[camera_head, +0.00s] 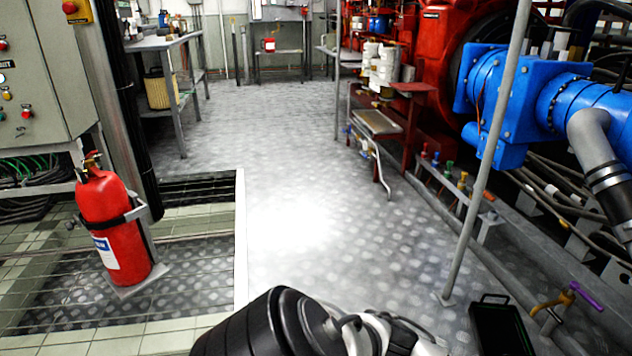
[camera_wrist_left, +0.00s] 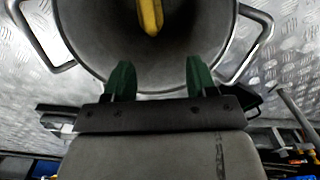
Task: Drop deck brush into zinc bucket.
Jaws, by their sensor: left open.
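In the left wrist view, a round grey metal bucket (camera_wrist_left: 85,45) with a handle on each side fills the upper part. I look down into its dark inside. A yellow elongated thing (camera_wrist_left: 151,14), which may be the deck brush, shows against the inside. Its far end is cut off by the frame edge, and I cannot tell whether it rests on the bottom. My left gripper (camera_wrist_left: 160,76) has two green fingers spread wide apart at the bucket's near rim, with nothing between them. My right gripper is not in view. The head view shows no bucket or brush.
In the head view, a red fire extinguisher (camera_head: 114,225) stands at the left. A grey pole (camera_head: 487,150) and a black tray (camera_head: 500,328) are at the right, near a blue pump housing (camera_head: 545,100). The metal floor (camera_head: 290,160) in the middle is clear.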

